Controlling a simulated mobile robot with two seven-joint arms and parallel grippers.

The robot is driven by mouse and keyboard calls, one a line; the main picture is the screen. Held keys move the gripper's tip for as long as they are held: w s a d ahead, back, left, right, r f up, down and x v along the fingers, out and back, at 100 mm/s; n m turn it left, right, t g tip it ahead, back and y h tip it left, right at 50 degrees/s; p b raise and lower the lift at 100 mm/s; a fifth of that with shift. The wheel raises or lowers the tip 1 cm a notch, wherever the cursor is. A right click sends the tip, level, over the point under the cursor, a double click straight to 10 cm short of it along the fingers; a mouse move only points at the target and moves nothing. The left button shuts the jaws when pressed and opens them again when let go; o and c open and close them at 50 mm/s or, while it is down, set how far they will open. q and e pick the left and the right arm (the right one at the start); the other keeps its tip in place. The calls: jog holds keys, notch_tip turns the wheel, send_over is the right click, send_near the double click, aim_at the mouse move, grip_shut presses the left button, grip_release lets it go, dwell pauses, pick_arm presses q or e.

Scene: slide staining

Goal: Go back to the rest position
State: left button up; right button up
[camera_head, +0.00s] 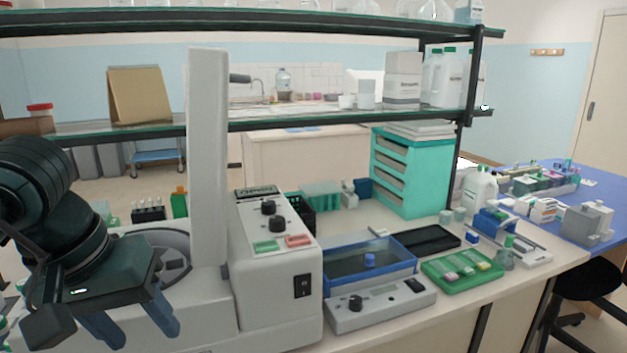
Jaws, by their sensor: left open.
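My left gripper (131,330) is at the lower left in the head view, in front of the large white bench machine (277,270). Its two blue-grey fingers point down and stand apart, with nothing seen between them. The dark wrist and arm come in from the left edge and hide part of the machine and bench. My right gripper does not show.
A blue-rimmed water bath (370,262) and a green tray (462,271) with slides stand right of the machine. A teal drawer unit (411,172) stands behind. Glass shelves (300,118) cross above the bench. A dark stool (590,285) stands at the right.

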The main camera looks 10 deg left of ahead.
pick_arm(q)
jog(key=s+d+n+g+h, duration=0.3)
jog(key=d+n+g+h, duration=0.6)
jog(key=d+h, duration=0.85)
jog(key=w+f+n+t+h, duration=0.1)
jog(key=w+n+t, duration=0.4)
jog(key=n+t, duration=0.6)
jog(key=w+f+n+t+h, duration=0.1)
jog(key=w+n+t, duration=0.45)
jog(key=n, duration=0.95)
jog(key=w+a+f+n+t+y, duration=0.2)
jog(key=a+f+n+t+y, duration=0.2)
jog(key=f+n+t+y, duration=0.85)
jog(key=s+a+f+n+g+y, duration=0.2)
jog(key=s+f+n+g, duration=0.4)
jog(key=f+n, duration=0.3)
jog(key=s+a+f+n+g+y, duration=0.1)
jog(key=s+f+n+g+y, duration=0.2)
jog(key=f, duration=1.1)
jog(key=s+n+g, duration=0.3)
jog(key=n, duration=0.3)
jog(key=shift+a+f, duration=0.15)
jog(key=shift+a, duration=0.2)
